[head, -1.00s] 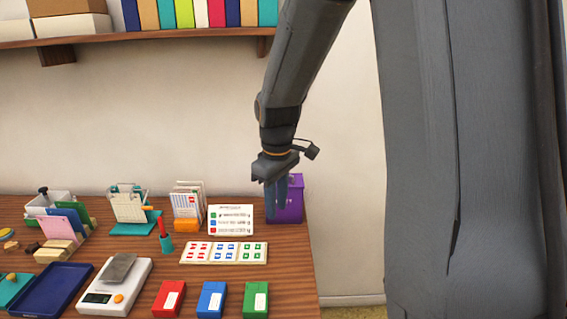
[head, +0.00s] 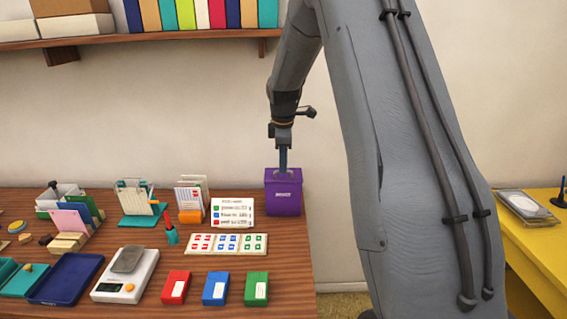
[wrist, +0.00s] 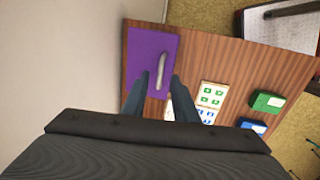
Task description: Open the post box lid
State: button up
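The purple post box (head: 283,193) stands upright at the back right of the table, its lid shut. In the wrist view, its purple lid (wrist: 143,55) is seen from above, with a curved grey handle (wrist: 161,71) on it. My gripper (head: 283,170) points straight down over the lid. In the wrist view, the two dark fingers of my gripper (wrist: 160,80) are spread apart, on either side of the handle's near end. I cannot tell whether they touch the handle or the lid.
A small sign card (head: 232,212) stands left of the box, with a stamp sheet (head: 227,244) in front. Red, blue and green inkpads (head: 257,288) lie near the front. The table's right edge is close to the box; a wall is behind it.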

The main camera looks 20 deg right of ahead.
jog(key=shift+w+f, duration=0.1)
jog(key=shift+f, duration=0.65)
grip_shut()
dwell(0.9)
